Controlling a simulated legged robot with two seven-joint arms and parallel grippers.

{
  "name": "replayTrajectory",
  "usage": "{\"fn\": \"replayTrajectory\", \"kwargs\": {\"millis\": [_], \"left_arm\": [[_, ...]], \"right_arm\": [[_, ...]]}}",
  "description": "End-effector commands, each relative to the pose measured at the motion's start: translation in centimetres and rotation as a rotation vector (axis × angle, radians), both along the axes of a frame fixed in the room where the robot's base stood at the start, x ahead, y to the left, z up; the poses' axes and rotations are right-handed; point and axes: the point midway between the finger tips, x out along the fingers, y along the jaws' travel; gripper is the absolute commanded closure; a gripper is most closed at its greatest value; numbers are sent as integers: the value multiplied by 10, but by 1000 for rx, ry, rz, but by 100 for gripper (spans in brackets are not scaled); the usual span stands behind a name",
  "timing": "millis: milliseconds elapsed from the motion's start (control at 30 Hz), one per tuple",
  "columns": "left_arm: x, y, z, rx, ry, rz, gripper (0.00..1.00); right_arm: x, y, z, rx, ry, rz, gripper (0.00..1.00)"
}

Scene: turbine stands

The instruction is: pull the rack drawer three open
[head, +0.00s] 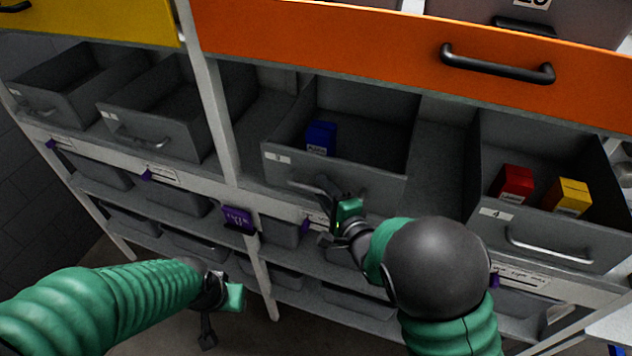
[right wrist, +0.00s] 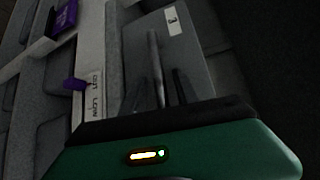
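Rack drawer three (head: 340,180) is a grey bin with a small label 3 at its front left corner. It stands out from the rack with its inside in view and a blue box (head: 321,137) in it.
Drawer four (head: 560,228), to the right, holds a red box (head: 513,184) and a yellow box (head: 567,197). Two empty grey drawers (head: 160,132) stand at the left. An orange drawer front (head: 400,45) is above. Lower shelves carry several grey bins, with purple tags (head: 238,218) along the rack.

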Motion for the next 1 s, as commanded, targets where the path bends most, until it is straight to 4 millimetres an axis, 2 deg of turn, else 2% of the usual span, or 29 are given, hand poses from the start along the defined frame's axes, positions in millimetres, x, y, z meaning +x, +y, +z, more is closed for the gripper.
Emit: {"fn": "replayTrajectory", "kwargs": {"millis": [167, 400, 467, 1000], "left_arm": [[0, 0, 0, 0, 0, 1, 64], [0, 0, 0, 0, 0, 0, 64], [0, 0, 0, 0, 0, 0, 64], [0, 0, 0, 0, 0, 1, 64]], "right_arm": [[1, 0, -1, 1, 1, 1, 64], [2, -3, -1, 2, 2, -1, 94], [2, -3, -1, 1, 2, -1, 100], [1, -3, -3, -2, 7, -4, 100]]}}
